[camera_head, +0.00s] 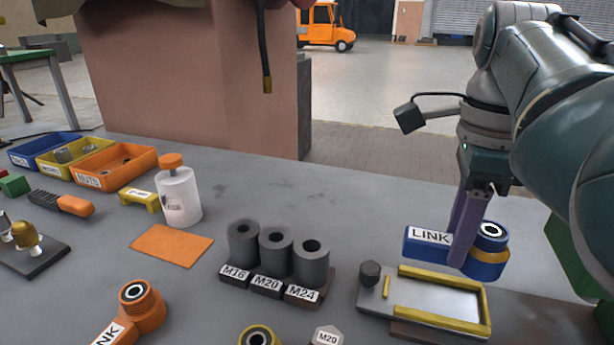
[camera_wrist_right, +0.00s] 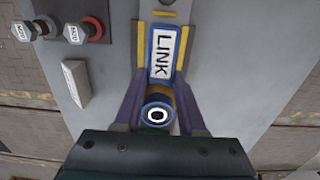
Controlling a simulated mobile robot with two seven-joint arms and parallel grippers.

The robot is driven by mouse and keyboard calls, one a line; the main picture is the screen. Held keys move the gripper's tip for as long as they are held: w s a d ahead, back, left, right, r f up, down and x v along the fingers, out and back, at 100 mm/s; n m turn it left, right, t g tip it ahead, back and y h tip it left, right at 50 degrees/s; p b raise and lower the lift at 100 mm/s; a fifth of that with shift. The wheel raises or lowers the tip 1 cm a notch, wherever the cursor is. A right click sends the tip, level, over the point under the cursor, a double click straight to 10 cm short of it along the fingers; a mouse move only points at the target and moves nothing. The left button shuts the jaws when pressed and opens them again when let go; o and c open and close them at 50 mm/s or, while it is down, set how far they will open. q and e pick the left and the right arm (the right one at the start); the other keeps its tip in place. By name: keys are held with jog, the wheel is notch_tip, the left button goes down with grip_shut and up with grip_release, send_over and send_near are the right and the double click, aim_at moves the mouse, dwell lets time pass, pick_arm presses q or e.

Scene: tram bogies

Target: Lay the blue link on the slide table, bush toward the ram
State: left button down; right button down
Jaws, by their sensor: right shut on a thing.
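The blue link (camera_head: 420,246) has a white LINK label on its left arm and a dark bush with a pale ring (camera_head: 491,231) at its right end. My right gripper (camera_head: 467,240) has its purple fingers shut on the link and seems to hold it just above the slide table (camera_head: 450,299). The table is a pale plate with yellow rails. A dark round post (camera_head: 370,273), perhaps the ram, stands at its left end. The bush end points away from that post. In the right wrist view the link (camera_wrist_right: 163,52) lies over the rails, bush nearest my palm. My left gripper is not in view.
Grey sockets (camera_head: 276,253) marked M16, M20 and M24 stand left of the slide table. An orange link (camera_head: 140,306) lies front left. Bins (camera_head: 115,165), a white bottle (camera_head: 179,197) and an orange mat (camera_head: 172,245) are further left. The bench behind the sockets is clear.

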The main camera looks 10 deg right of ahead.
aim_at(435, 300)
notch_tip(435, 300, down, 3)
jog(key=shift+f, duration=0.2)
jog(key=shift+f+b, duration=0.6)
jog(key=shift+f, duration=1.45)
jog(key=shift+f, duration=0.1)
jog(key=c, duration=0.9)
grip_release()
jog(key=shift+f, duration=0.15)
jog(key=shift+c, duration=0.2)
jog(key=o, duration=0.4)
jog(key=shift+o, duration=0.3)
jog(key=shift+r, duration=0.4)
notch_tip(435, 300, up, 12)
jog(key=shift+f+p, duration=0.15)
jog(key=shift+p, duration=0.5)
